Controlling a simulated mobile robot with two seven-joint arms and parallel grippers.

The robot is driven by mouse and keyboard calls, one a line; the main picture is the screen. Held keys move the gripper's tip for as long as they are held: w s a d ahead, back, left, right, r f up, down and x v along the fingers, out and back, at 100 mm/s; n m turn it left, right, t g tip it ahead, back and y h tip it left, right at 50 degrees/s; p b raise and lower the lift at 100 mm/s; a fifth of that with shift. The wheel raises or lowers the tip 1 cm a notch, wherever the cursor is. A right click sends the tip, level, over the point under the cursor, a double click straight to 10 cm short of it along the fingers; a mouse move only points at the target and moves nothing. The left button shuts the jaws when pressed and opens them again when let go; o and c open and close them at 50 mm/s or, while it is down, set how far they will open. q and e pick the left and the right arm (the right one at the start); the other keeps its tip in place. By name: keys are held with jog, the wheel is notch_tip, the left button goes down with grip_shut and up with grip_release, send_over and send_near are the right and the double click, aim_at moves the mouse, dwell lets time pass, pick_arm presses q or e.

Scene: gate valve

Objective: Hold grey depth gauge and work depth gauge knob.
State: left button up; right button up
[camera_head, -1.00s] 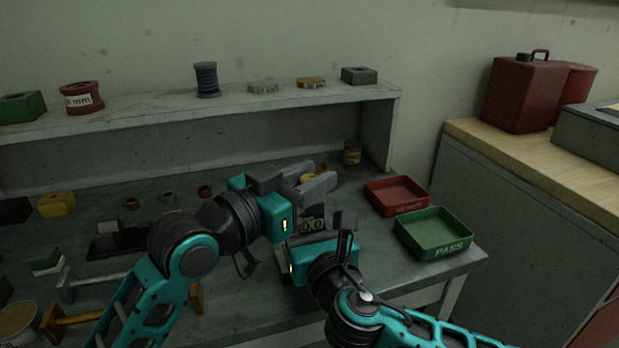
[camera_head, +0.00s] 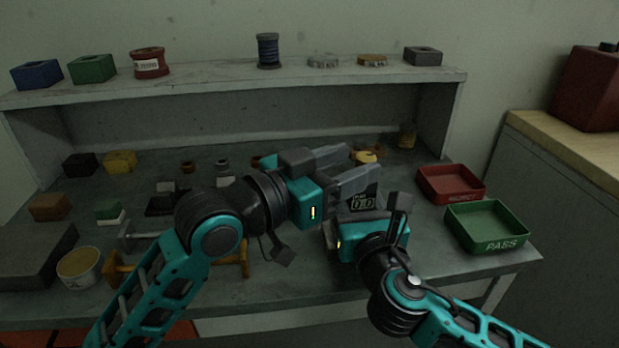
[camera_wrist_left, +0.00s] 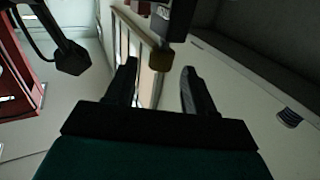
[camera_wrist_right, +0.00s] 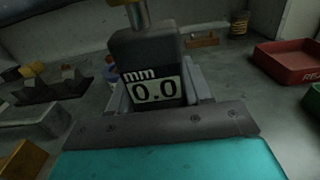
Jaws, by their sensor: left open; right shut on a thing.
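The grey depth gauge (camera_head: 363,199) is in my right gripper (camera_head: 360,216), its display up and reading 0.0 in the right wrist view (camera_wrist_right: 152,80). The right jaws are shut on the gauge body and hold it above the bench. My left gripper (camera_head: 352,172) is open beside the gauge's upper end. In the left wrist view the brass knob (camera_wrist_left: 161,56) on the gauge is just beyond the gap between the open fingertips (camera_wrist_left: 158,74). The left fingers partly hide the gauge's top in the head view.
A red tray (camera_head: 434,196) and a green PASS tray (camera_head: 466,242) stand on the right of the bench. Several blocks, rings and an orange-yellow stand (camera_head: 233,270) lie at left. A shelf (camera_head: 215,82) with spools and blocks runs along the back.

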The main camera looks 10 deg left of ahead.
pick_arm(q)
jog(key=v, duration=0.8)
jog(key=shift+s, duration=0.15)
jog(key=shift+a, duration=0.1)
pick_arm(e)
jog(key=o, duration=1.3)
